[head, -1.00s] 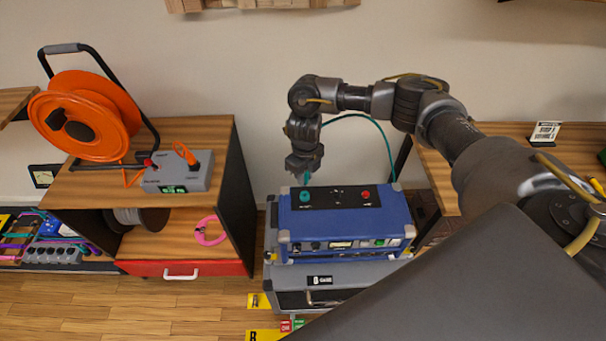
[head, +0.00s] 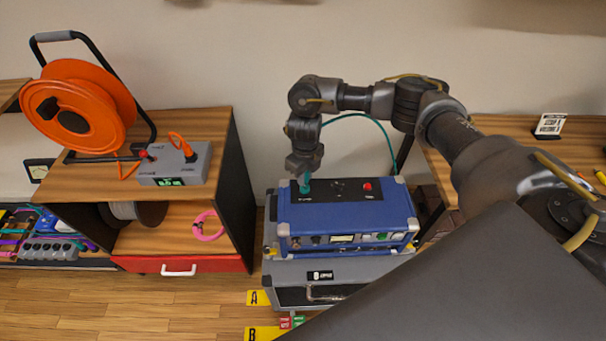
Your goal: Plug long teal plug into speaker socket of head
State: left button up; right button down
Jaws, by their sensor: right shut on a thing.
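The head is a blue amplifier box (head: 399,212) with a black panel on top, standing on a grey case. My right gripper (head: 304,174) is over the left end of that panel, pointing down and shut on the teal plug (head: 305,185). The plug is upright and its lower end meets the panel where the teal speaker socket is. The socket is covered by the plug, so I cannot tell how deep the plug sits. A teal cable (head: 383,130) arcs from behind the gripper and down behind the box's right side. My left gripper is not in view.
A red button (head: 367,186) is on the panel, right of the plug. An orange cable reel (head: 100,90) and a grey box (head: 172,163) stand on the wooden cabinet (head: 205,122) at left. A wooden table (head: 500,132) is at right. Yellow floor markers (head: 259,298) lie in front.

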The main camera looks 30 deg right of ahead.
jog(key=shift+f+b, duration=1.15)
dwell(1.9)
jog(key=c, duration=1.2)
grip_release()
jog(key=shift+r, duration=0.15)
jog(key=shift+w+r, duration=0.1)
jog(key=shift+r, duration=0.25)
notch_tip(320, 180, up, 10)
jog(key=shift+f, duration=0.1)
jog(key=shift+a, duration=0.1)
